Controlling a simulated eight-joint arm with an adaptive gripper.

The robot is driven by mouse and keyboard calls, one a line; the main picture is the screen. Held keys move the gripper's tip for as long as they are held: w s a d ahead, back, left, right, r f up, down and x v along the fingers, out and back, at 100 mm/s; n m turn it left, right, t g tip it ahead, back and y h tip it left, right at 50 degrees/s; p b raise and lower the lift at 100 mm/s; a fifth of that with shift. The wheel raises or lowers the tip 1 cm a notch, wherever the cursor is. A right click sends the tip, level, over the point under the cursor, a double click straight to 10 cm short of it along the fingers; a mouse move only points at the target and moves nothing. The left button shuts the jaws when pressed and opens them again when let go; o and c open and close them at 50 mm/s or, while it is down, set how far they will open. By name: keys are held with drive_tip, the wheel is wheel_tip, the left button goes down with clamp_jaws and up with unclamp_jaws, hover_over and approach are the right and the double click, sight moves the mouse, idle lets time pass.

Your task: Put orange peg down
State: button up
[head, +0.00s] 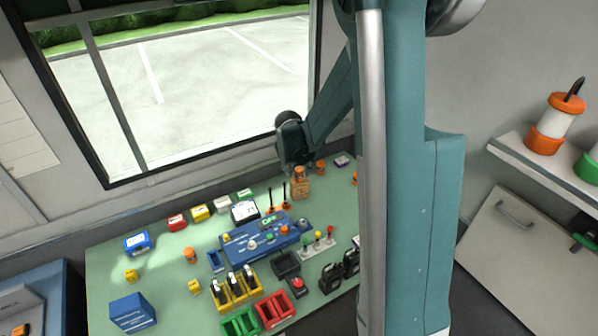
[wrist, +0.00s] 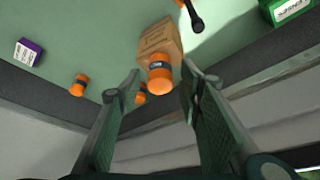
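An orange peg (head: 299,172) with a dark band stands on a tan block (head: 300,188) at the back of the green table. In the wrist view the peg (wrist: 160,78) shows end-on at the block's (wrist: 157,42) near end. My gripper (head: 297,161) is over the block. Its fingers (wrist: 160,88) are spread on either side of the peg, with a gap to each side, so it looks open. Whether the peg sits in a hole of the block is hidden.
Other orange pegs (wrist: 78,85) (wrist: 140,94) lie close by, with a purple box (wrist: 28,52) beyond. Dark-tipped rods (head: 284,192) stand left of the block. A blue panel (head: 255,243) and several coloured boxes fill the table's middle. The wall and window are just behind.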

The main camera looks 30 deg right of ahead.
drive_tip(key=p+v, duration=0.1)
drive_tip(key=v, duration=0.9)
drive_tip(key=shift+r, duration=0.2)
drive_tip(key=shift+s+a, duration=0.1)
idle(0.5)
drive_tip(key=s+a+r+n+t+y, duration=0.15)
drive_tip(key=s+a+r+n, duration=0.25)
drive_tip(key=s+a+r, duration=0.75)
drive_tip(key=s+a+n+t+y, duration=0.1)
drive_tip(key=s+a, duration=0.3)
drive_tip(key=s, duration=0.4)
drive_tip(key=s+a+r+n+t, duration=0.1)
drive_tip(key=s+a+n, duration=0.3)
drive_tip(key=s, duration=0.5)
drive_tip(key=shift+s+a+y, duration=0.2)
drive_tip(key=shift+a+y, duration=0.15)
drive_tip(key=shift+a, duration=0.25)
drive_tip(key=shift+t, duration=0.25)
wheel_tip(320, 180, down, 18)
drive_tip(key=b, duration=1.7)
drive_tip(key=shift+r+b, duration=0.25)
drive_tip(key=shift+b, duration=0.05)
